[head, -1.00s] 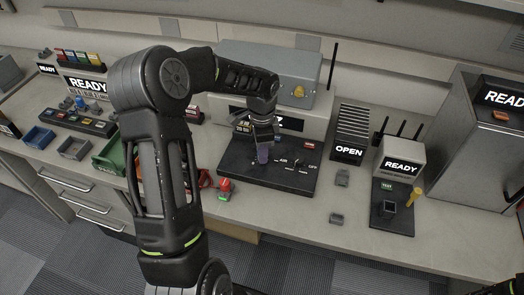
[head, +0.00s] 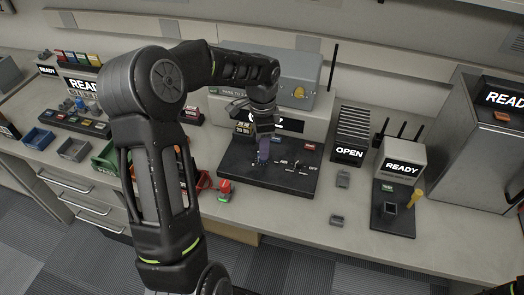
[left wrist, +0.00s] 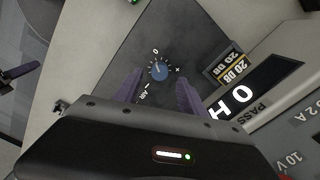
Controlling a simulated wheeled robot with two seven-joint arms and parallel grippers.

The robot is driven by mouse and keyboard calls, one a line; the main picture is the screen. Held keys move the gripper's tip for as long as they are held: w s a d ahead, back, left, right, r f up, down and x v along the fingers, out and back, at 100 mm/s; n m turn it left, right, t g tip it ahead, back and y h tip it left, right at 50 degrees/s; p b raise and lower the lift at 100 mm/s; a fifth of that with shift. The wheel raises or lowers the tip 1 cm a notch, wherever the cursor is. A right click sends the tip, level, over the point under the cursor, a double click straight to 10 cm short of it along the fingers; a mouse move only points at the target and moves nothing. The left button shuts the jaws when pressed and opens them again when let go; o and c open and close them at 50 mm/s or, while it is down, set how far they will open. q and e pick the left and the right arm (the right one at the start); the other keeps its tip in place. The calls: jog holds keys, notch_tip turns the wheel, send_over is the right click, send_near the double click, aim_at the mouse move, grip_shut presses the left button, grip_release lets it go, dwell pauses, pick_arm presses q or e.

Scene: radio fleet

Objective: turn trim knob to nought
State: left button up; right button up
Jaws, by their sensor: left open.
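The trim knob (left wrist: 158,71) is a round blue knob on a dark panel, with 0, + and − marks around it in the left wrist view. Which mark it points to is too small to tell. My left gripper (left wrist: 160,84) is open, with one purple finger on each side of the knob. I see gaps between the fingers and the knob; their height above the panel is unclear. In the head view my left gripper (head: 264,152) points down over the left part of the dark panel (head: 240,178) and hides the knob.
A grey box with a display (head: 305,122) stands just behind the panel. More switches (head: 298,167) sit to the right on it. A red and green object (head: 225,190) lies at its front left. Bench at the front right has small grey blocks (head: 337,220).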

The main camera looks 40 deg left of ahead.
pick_arm(q)
jog(key=shift+r, duration=2)
